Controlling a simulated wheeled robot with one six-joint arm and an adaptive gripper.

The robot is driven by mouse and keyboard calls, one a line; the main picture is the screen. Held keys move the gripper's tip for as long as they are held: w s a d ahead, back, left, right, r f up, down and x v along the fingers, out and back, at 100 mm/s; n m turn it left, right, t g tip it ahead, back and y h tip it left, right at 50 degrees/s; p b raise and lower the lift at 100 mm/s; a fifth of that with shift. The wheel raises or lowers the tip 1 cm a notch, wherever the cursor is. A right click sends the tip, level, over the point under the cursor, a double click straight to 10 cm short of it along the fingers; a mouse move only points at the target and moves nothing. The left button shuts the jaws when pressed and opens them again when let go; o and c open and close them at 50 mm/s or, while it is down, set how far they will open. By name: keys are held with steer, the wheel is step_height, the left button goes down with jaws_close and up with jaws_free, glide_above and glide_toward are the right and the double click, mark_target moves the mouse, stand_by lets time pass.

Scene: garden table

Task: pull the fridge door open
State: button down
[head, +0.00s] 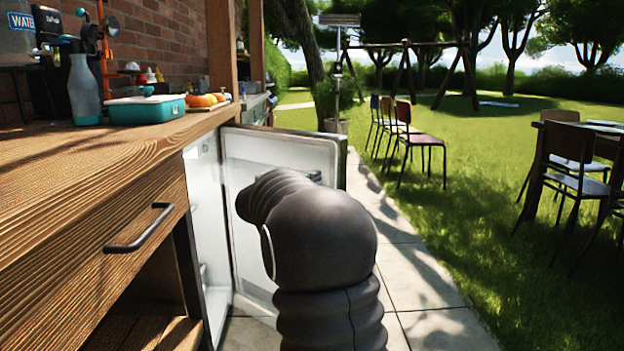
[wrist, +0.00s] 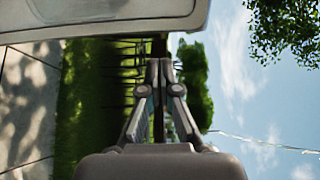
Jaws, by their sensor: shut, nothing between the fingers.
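The fridge door (head: 285,146) stands wide open in the head view, swung out from the counter with its pale inner face showing. The fridge's white interior (head: 205,215) shows beside the counter. My arm covers the lower right part of the door. In the wrist view my gripper (wrist: 161,64) is shut and empty, its fingertips together. A pale edge of the door (wrist: 120,28) runs across the top of that view, above the fingertips and apart from them in the picture. The door's handle does not show.
The wooden counter (head: 60,165) with a drawer handle (head: 140,230) is at left, holding a teal box (head: 145,110) and a bottle (head: 84,90). Paving (head: 430,290) runs right of the door. Chairs (head: 418,135) stand on the grass farther off.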

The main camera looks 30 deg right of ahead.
mark_target(338, 165)
steer(key=x, duration=1.1)
